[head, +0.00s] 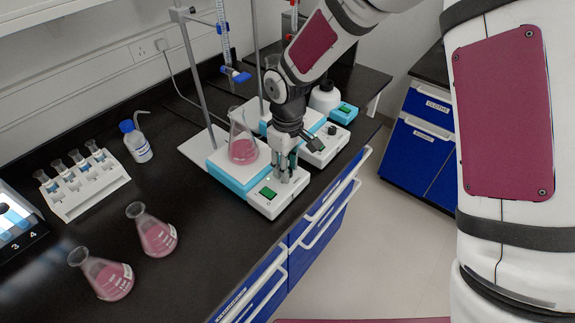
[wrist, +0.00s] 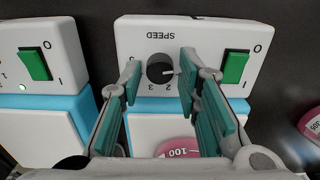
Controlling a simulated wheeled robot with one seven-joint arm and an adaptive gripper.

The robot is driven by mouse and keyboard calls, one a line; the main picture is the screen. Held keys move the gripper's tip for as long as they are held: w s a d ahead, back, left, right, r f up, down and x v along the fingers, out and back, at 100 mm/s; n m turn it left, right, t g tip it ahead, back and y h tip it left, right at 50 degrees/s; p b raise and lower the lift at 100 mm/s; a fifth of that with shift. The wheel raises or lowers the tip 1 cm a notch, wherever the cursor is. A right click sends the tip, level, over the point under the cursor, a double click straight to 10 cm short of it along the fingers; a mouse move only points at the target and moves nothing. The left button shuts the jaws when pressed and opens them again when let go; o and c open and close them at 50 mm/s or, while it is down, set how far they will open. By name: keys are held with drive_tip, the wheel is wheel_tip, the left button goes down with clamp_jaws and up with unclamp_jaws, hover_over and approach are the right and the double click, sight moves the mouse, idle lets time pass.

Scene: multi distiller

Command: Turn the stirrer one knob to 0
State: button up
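The stirrer under my gripper is a white and light-blue unit (head: 236,181) with a green rocker switch (head: 267,193). In the wrist view its white front panel (wrist: 210,35) reads SPEED upside down. Its black round knob (wrist: 160,70) has a pale pointer mark toward picture right. My gripper (wrist: 161,78) is open, with one green-padded finger on each side of the knob and visible gaps. It points down over the panel in the head view (head: 284,170), where the knob is hidden behind it. Some dial numbers are covered by the fingers.
A flask with pink liquid (head: 243,151) stands on this stirrer, close behind my gripper. A second stirrer (head: 326,146) stands beside it. Two more pink flasks (head: 158,238) (head: 112,281), a tube rack (head: 86,186) and a wash bottle (head: 136,145) are on the left.

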wheel_tip(320, 180, up, 12)
idle(0.6)
idle(0.4)
drive_tip(key=s+d+r+m+t, duration=0.4)
drive_tip(key=s+d+r+m, duration=0.3)
drive_tip(key=s+d+r, duration=0.9)
drive_tip(key=s+d+f+m+t, duration=0.1)
drive_tip(key=s+d+m, duration=0.2)
drive_tip(key=s, duration=0.4)
drive_tip(key=shift+s+d+f+m, duration=0.2)
drive_tip(key=shift+d+m, duration=0.1)
drive_tip(key=shift+d, duration=0.4)
drive_tip(key=shift+a, duration=0.1)
